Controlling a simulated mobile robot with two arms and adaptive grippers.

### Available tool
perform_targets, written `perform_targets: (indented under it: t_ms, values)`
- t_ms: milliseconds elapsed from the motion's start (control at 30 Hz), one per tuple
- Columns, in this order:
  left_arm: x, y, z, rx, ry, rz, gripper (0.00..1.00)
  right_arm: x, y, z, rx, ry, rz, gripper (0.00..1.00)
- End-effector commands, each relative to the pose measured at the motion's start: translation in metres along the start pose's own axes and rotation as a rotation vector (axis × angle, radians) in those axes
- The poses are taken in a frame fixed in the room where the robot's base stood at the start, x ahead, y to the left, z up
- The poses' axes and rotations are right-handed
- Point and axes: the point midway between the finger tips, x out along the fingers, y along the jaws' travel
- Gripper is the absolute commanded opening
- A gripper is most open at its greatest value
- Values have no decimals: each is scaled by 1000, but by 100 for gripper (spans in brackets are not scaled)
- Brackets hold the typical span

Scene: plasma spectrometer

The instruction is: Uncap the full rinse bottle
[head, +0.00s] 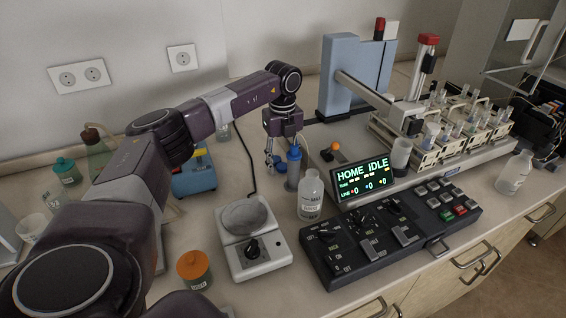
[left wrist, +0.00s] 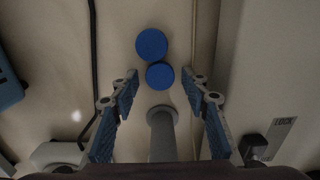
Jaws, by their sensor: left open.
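My left gripper (head: 281,166) points down behind the clear bottle, its jaws open. In the left wrist view, two round blue caps (left wrist: 151,45) (left wrist: 159,75) lie side by side. The nearer one is between the spread fingertips (left wrist: 160,76), with a gap on both sides. A grey upright cylinder (left wrist: 162,135) stands between the fingers. In the head view a blue cap (head: 294,153) shows beside the gripper, above a greyish body. The clear labelled bottle (head: 310,200) in front has a bare neck. I cannot tell which is the full rinse bottle. My right gripper is not in view.
A small scale-like device (head: 260,262) and a black control panel (head: 400,240) stand in front. The lit display (head: 364,176) is right of the gripper. An orange-lidded jar (head: 194,268) is at front left; another clear bottle (head: 515,175) stands at far right.

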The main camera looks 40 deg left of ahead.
Motion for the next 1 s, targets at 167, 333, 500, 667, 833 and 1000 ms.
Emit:
perform_targets:
  t_ms: [167,333,500,667,833,1000]
  values:
    - [-13,-1,1,0,-1,-4,42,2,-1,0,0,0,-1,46]
    - [-47,-2,1,0,-2,-6,42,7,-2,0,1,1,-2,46]
    - [-84,-2,0,0,-2,-5,42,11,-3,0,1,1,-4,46]
    - [-110,-1,0,-1,-1,-3,42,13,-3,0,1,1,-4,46]
    - [-122,-1,0,0,0,-1,42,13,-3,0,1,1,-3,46]
    - [-124,0,0,0,0,0,42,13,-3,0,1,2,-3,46]
